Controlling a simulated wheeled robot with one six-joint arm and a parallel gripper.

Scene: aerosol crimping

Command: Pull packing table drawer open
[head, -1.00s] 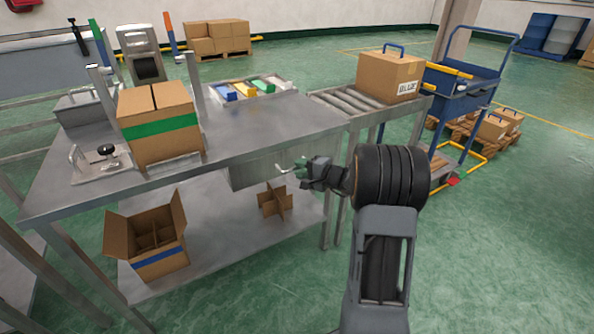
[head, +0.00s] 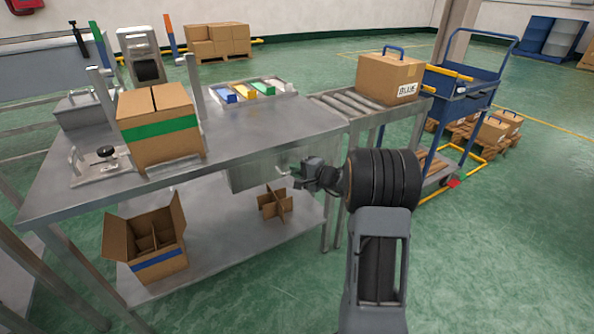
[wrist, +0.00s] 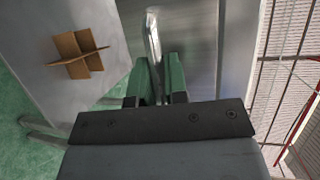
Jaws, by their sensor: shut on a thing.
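The packing table (head: 265,128) has a grey metal drawer (head: 250,176) under its top, on the side near my arm. The drawer's metal bar handle (wrist: 152,35) runs between my green fingers in the wrist view. My gripper (head: 298,172) is at the drawer front, and it also shows in the wrist view (wrist: 158,78), shut on the handle. The drawer front appears about level with the table edge; I cannot tell whether it stands out. My gripper hides most of the handle in the head view.
A closed carton with green tape (head: 160,128) and a tray of coloured items (head: 290,84) are on the tabletop. An open carton (head: 158,262) and a cardboard divider (head: 274,204) are on the lower shelf. A roller conveyor (head: 345,106) adjoins right. Floor in front is clear.

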